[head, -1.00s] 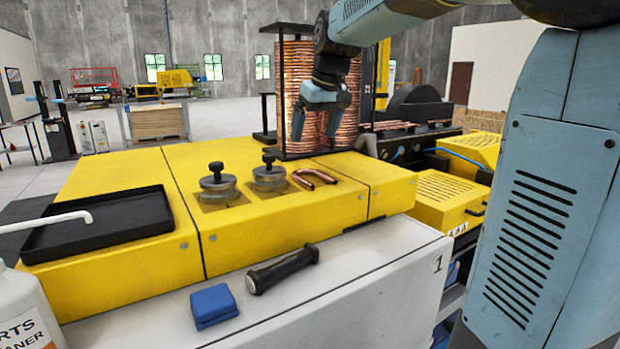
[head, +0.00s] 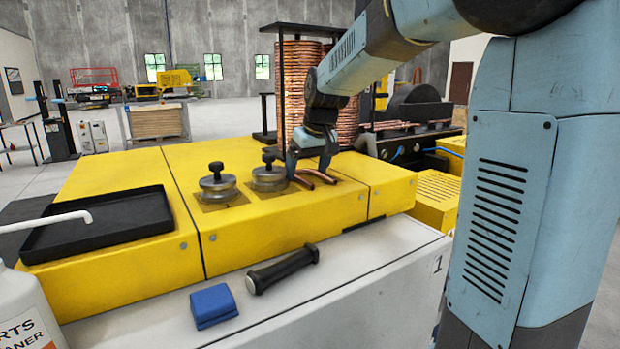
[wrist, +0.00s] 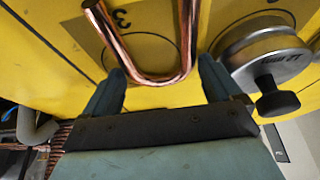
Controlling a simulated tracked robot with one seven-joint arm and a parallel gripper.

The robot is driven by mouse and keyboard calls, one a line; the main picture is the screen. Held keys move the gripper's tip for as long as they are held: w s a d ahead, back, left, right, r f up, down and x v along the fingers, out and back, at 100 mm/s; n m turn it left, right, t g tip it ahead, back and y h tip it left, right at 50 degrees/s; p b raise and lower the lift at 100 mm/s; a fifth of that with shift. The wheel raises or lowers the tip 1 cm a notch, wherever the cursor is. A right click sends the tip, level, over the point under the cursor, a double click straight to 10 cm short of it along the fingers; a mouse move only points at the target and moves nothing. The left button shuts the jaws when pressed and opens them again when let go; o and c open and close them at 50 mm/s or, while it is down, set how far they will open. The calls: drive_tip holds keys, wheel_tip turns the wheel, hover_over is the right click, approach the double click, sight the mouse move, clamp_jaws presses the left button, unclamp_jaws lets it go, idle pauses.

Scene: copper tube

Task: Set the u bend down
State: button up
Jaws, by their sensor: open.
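The copper u bend (head: 318,178) lies on the yellow machine top, right of two metal rollers (head: 269,178). My gripper (head: 308,172) is open and low over the u bend in the head view. In the wrist view my gripper (wrist: 162,82) has one finger on each side of the bend. The right finger is close to a roller (wrist: 262,55). I cannot tell whether a finger touches the tube.
A black tray (head: 100,222) sits on the machine's left part. A black-handled tool (head: 283,270) and a blue block (head: 213,306) lie on the white front ledge. A copper coil stack (head: 300,90) in a black frame stands behind.

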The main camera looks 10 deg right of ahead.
drive_tip(key=shift+c, duration=0.3)
drive_tip(key=c, duration=0.8)
